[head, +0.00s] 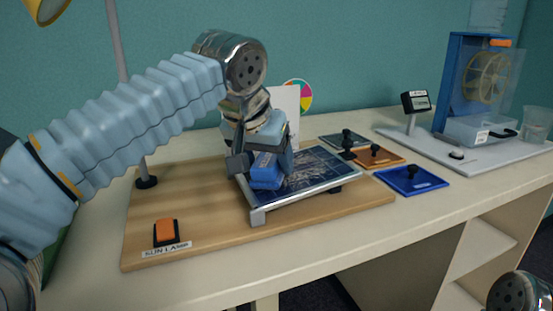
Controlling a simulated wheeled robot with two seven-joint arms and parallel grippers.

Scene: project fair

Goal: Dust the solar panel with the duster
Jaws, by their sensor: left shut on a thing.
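The solar panel (318,178) is a dark blue tilted plate with a silver frame and pale dusty marks. It stands on a wooden board (195,212) on the table. My left gripper (258,160) is over the panel's left part and shut on the duster (266,172), a blue block. The duster is at the panel's surface; its underside is hidden, so I cannot tell if it touches. Part of my right arm (518,292) shows at the bottom right corner; its gripper is out of view.
An orange switch (166,232) labelled as a sun lamp sits at the board's front left. A lamp (48,8) stands above at the left. Coloured plates with black knobs, including a blue one (411,180), lie right of the panel. A wheel model (487,80) stands farther right.

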